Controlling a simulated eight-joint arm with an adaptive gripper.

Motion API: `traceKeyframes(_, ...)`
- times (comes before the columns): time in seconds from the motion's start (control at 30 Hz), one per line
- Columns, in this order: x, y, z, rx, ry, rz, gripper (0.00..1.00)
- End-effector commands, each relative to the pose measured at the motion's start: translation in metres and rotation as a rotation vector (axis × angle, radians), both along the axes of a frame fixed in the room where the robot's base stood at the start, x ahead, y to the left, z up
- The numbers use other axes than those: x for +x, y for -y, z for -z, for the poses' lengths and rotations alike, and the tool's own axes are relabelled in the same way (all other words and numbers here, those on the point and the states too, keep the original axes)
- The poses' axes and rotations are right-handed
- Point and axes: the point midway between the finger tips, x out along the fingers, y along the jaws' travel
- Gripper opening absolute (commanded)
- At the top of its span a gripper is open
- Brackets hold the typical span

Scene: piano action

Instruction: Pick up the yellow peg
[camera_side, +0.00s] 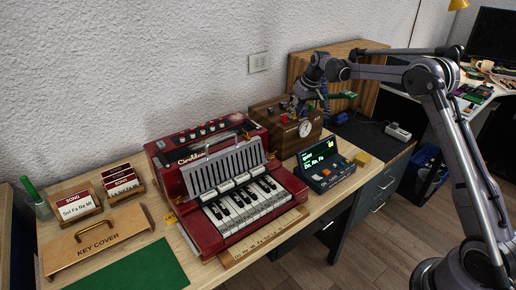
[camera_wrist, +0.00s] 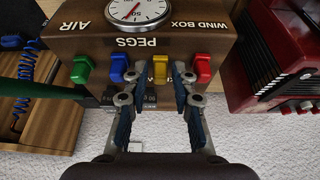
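The yellow peg (camera_wrist: 160,68) stands in the PEGS row on the wooden wind box (camera_wrist: 200,37), between the blue peg (camera_wrist: 118,66) and the red peg (camera_wrist: 203,68). My gripper (camera_wrist: 157,83) is open in the wrist view, with one fingertip on each side of the yellow peg in the picture. The left fingertip overlaps the gap beside the blue peg. The right one is close to the red peg. I cannot tell whether either finger touches the yellow peg. In the side view my gripper is above the wind box (camera_side: 313,133), and the yellow peg cannot be made out.
A green peg (camera_wrist: 81,68) ends the row at left. A round gauge (camera_side: 305,129) is on the wind box. The red keyboard instrument (camera_side: 180,178) stands left of it, and a display console (camera_side: 326,164) in front. A slatted wooden box (camera_side: 360,95) is behind.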

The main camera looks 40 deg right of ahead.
Motion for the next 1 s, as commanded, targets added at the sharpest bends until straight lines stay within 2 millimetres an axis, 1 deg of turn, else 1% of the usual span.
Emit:
traceKeyframes(0.17,0.000,0.000,0.001,0.000,0.000,0.000,0.26)
traceKeyframes(0.2,0.000,0.000,0.001,0.000,0.000,0.000,0.24)
traceKeyframes(0.27,0.000,0.000,0.000,0.000,0.000,0.000,0.07)
traceKeyframes(0.3,0.000,0.000,0.000,0.000,0.000,0.000,0.02)
traceKeyframes(0.63,0.000,0.000,0.000,0.000,0.000,0.000,0.02)
traceKeyframes(0.77,0.000,0.000,-0.004,0.000,0.000,0.000,0.02)
traceKeyframes(0.87,0.000,0.000,-0.011,0.000,0.000,0.000,0.02)
traceKeyframes(1.0,0.000,0.000,-0.032,0.000,0.000,0.000,0.02)
